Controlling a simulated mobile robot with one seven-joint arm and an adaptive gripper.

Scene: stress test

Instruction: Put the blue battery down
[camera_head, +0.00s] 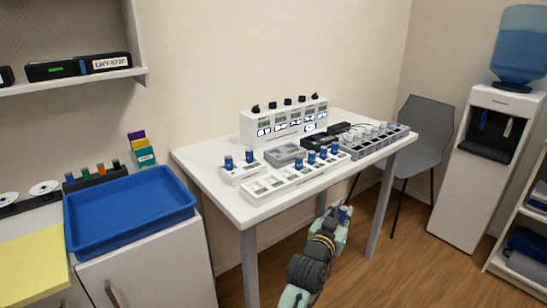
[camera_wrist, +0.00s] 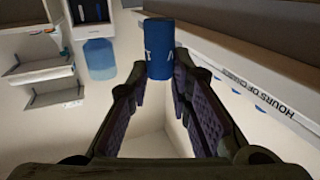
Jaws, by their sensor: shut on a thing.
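My gripper (camera_head: 341,210) is low in front of the white table (camera_head: 215,192), below its top, in the head view. In the wrist view my gripper (camera_wrist: 160,68) is shut on a blue battery (camera_wrist: 159,45) with white marks, held at the fingertips. Other blue-topped batteries stand on the table: two in a small white holder (camera_head: 240,175) at the left and several in a long white tray (camera_head: 277,186) at the front.
A grey device (camera_head: 284,154), a white tester with knobs (camera_head: 262,126) and a dark rack of pale cylinders (camera_head: 373,145) are on the table. A blue bin (camera_head: 130,218) stands left, a grey chair (camera_head: 424,130) and water cooler (camera_head: 486,155) right. Printed lettering runs along an edge in the wrist view.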

